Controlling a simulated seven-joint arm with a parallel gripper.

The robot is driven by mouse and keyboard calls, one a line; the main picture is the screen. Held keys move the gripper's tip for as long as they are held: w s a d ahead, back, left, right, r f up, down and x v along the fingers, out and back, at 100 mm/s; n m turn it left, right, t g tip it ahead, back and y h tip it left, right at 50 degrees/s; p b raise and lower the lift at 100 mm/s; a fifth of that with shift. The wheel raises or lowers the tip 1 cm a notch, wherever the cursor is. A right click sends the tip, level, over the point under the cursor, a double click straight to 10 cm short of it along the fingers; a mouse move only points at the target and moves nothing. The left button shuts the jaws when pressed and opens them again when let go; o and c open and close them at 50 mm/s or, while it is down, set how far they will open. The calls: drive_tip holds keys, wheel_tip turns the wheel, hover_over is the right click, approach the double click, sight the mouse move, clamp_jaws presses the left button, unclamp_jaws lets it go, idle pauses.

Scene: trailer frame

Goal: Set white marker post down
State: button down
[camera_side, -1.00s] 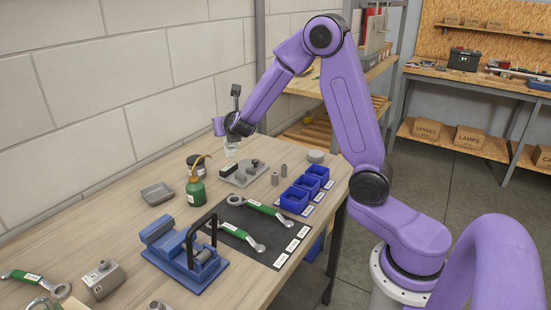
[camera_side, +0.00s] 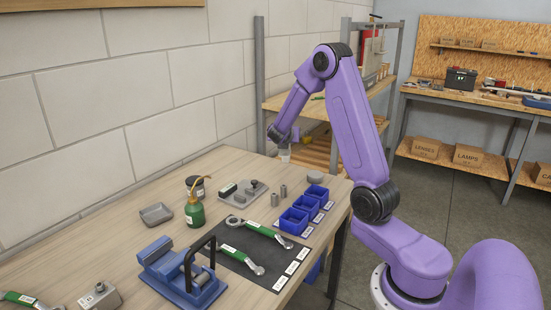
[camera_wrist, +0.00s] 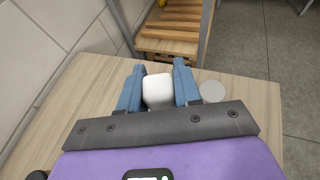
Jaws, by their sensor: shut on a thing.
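The white marker post (camera_wrist: 157,92) shows in the wrist view as a pale, rounded block between the two blue fingers. My gripper (camera_wrist: 159,75) is shut on it. In the side view my gripper (camera_side: 285,152) hangs over the far end of the wooden table (camera_side: 130,240), pointing down. A small pale bit shows beneath it there, too small to make out. The post's lower end is hidden, and I cannot tell whether it touches the table.
A grey round disc (camera_wrist: 212,91) lies right of the post. Blue bins (camera_side: 293,221), two grey cylinders (camera_side: 275,200) and a grey fixture plate (camera_side: 240,195) stand nearer the side camera. A shelf (camera_wrist: 170,25) stands beyond the table edge.

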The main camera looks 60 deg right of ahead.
drive_tip(key=w+d+f, duration=0.5)
drive_tip(key=w+f, duration=0.3)
drive_tip(key=f, duration=0.3)
drive_tip(key=shift+d, duration=0.15)
drive_tip(key=shift+f, duration=0.1)
drive_tip(key=c, duration=0.8)
unclamp_jaws()
